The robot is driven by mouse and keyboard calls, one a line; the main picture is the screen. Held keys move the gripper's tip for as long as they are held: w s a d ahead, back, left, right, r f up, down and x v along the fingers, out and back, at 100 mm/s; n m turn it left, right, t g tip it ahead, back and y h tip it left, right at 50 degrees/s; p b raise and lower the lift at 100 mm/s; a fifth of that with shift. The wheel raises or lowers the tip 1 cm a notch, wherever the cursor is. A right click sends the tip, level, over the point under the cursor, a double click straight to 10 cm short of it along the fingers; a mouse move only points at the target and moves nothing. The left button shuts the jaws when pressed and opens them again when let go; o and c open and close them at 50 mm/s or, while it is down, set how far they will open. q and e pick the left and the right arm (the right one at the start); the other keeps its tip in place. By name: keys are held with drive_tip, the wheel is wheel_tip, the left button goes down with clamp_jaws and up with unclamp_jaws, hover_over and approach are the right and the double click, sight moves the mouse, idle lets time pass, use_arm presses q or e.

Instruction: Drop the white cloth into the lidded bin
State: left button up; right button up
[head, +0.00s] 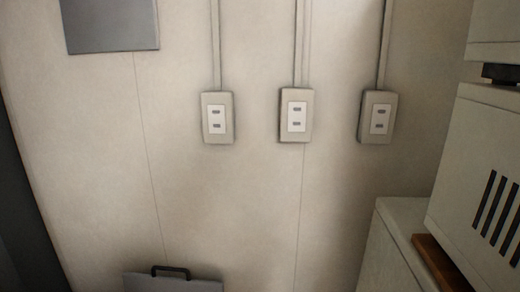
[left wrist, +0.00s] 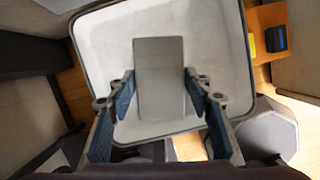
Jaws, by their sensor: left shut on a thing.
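In the head view, a grey panel with a black handle (head: 172,284), possibly the bin's lid, is cut off by the bottom edge. No gripper shows in the head view, and my right gripper is in neither view.
A pale wall carries several outlets, one in the middle (head: 296,115), and a grey panel (head: 110,22). Pale cabinets with a vented box (head: 490,190) stand at the right.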

use_arm(q)
drive_tip(key=o, duration=1.2)
